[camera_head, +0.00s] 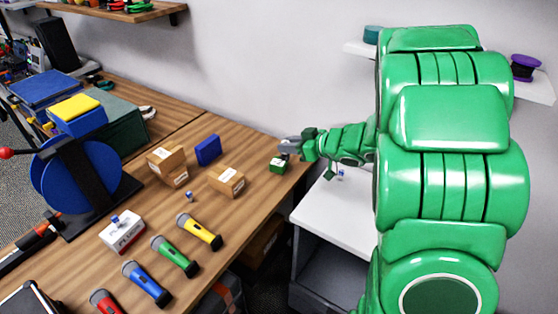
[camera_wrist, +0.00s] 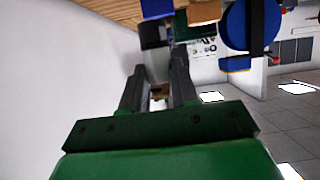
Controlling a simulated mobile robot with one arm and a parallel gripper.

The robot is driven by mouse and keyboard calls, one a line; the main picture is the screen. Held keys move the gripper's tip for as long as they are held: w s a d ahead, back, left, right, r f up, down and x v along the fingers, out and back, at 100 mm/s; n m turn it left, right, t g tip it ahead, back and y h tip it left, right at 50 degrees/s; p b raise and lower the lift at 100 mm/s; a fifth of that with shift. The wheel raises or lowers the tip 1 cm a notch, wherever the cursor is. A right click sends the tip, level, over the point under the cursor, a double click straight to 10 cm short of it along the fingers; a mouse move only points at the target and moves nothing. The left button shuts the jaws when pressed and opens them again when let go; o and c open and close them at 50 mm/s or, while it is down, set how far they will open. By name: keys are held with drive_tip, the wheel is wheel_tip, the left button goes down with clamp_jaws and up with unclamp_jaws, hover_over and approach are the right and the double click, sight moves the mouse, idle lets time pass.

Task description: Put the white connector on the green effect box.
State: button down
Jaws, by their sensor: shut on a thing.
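The green effect box (camera_head: 278,166) stands near the right back edge of the wooden desk. My gripper (camera_head: 287,145) is just above it, reaching in from the right; whether anything touches the box cannot be told. In the wrist view my gripper (camera_wrist: 158,62) is shut on a pale, whitish piece with a dark end, which I take as the white connector (camera_wrist: 157,66).
Cardboard boxes (camera_head: 227,181), a blue box (camera_head: 208,150) and a white box with red lettering (camera_head: 122,234) stand on the desk. Several coloured microphones (camera_head: 174,257) lie along its front. A small blue piece (camera_head: 189,196) lies mid-desk. A white table (camera_head: 335,218) is at right.

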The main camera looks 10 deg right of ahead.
drive_tip(key=shift+w+d+f, duration=0.1)
drive_tip(key=shift+w+f, duration=1.6)
drive_tip(key=shift+w, duration=0.65)
drive_tip(key=shift+w+d+f, duration=0.15)
drive_tip(key=shift+w+f, duration=1.55)
drive_tip(key=shift+w, duration=0.6)
drive_tip(key=shift+w+d+f, duration=0.1)
drive_tip(key=shift+w+f, duration=1.6)
drive_tip(key=shift+w, duration=0.65)
drive_tip(key=shift+f, duration=1.45)
drive_tip(key=shift+f, duration=0.15)
drive_tip(key=c, duration=0.9)
unclamp_jaws()
drive_tip(key=shift+o, duration=0.2)
